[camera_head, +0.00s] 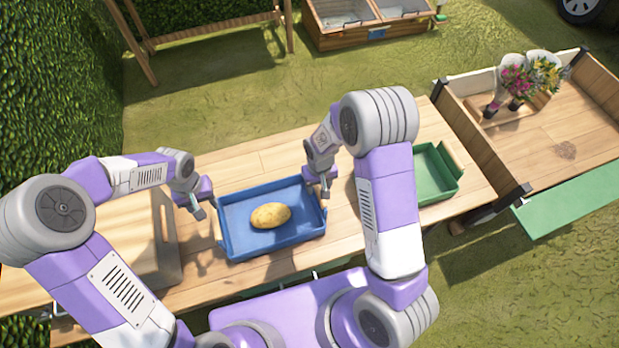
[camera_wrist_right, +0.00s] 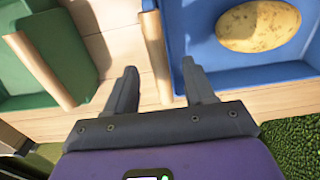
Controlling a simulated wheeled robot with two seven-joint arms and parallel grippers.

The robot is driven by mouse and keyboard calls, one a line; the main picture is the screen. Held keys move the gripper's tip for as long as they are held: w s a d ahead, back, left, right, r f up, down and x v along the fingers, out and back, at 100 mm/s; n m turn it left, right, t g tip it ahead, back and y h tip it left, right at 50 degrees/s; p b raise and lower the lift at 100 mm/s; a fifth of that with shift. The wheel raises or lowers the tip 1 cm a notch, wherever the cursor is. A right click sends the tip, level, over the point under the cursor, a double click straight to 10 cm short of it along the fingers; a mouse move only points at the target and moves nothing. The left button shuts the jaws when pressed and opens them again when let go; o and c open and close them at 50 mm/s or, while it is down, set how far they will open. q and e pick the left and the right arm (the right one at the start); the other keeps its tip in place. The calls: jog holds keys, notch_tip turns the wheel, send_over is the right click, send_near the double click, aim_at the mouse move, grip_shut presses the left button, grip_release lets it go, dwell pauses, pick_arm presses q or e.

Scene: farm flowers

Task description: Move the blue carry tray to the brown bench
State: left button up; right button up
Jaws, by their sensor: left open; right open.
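The blue carry tray (camera_head: 231,238) lies flat on the wooden table with a potato (camera_head: 270,216) inside it. It has a wooden handle at each short end. My left gripper (camera_head: 198,207) is open beside the tray's left end, close to that handle. My right gripper (camera_head: 325,188) is open at the tray's right end. In the right wrist view, the tray's right handle (camera_wrist_right: 155,50) shows between the open fingers of my right gripper (camera_wrist_right: 158,70); contact cannot be told. A brown wooden bench-like frame (camera_head: 215,31) stands on the grass at the back left.
A green tray (camera_head: 447,184) sits on the table (camera_head: 255,160) to the right, partly behind my right arm. A wooden crate (camera_head: 150,265) stands at the left. A wooden cart (camera_head: 570,150) with flower bouquets (camera_head: 515,82) stands at the right. Grass separates table and frame.

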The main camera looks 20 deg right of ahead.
notch_tip(320, 180, up, 6)
jog(key=shift+f, duration=0.1)
dwell(0.6)
